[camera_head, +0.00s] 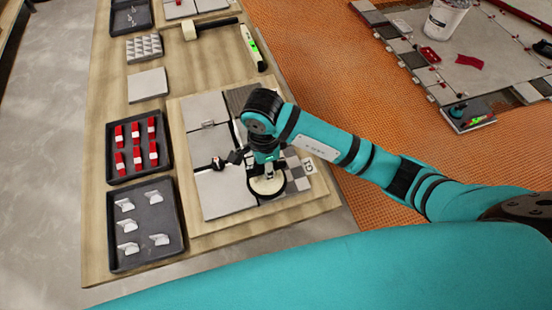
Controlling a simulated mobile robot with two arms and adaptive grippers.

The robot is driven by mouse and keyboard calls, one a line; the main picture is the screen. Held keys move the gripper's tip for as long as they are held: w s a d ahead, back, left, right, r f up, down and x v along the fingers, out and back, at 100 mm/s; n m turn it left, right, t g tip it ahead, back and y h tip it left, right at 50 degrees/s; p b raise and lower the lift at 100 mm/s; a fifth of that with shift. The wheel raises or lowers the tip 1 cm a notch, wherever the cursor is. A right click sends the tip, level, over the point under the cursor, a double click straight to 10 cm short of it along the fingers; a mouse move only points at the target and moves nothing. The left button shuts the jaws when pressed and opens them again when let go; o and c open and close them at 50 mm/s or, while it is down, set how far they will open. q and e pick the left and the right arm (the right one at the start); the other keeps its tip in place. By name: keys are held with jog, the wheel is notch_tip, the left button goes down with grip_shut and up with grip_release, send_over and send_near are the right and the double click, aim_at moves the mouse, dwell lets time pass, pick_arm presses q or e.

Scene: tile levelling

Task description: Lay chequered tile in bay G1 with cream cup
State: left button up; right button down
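The cream cup (267,186) is a round pale disc with a dark rim, low over the lower right of the tile board. My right gripper (266,168) is directly above it and appears shut on its top; the fingers are partly hidden by the wrist. The chequered grey-and-white tile (297,177) shows beside and partly under the cup, at bay G1, next to the G1 label (308,166). I cannot tell whether the tile rests flat or is slightly raised. My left gripper is not in view.
Grey tiles (207,111) lie on the board (310,203), with a small dark-and-red item (217,163) between tiles. Left of it are trays of red wedges (111,174) and pale clips (117,257). A mallet (190,32) and level (253,47) lie behind.

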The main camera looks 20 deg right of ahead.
jog(key=s+a+b, duration=0.3)
jog(key=s+a, duration=0.3)
jog(key=a, duration=0.2)
notch_tip(320, 180, up, 8)
jog(key=p, duration=0.5)
jog(key=shift+s, duration=0.4)
dwell(0.3)
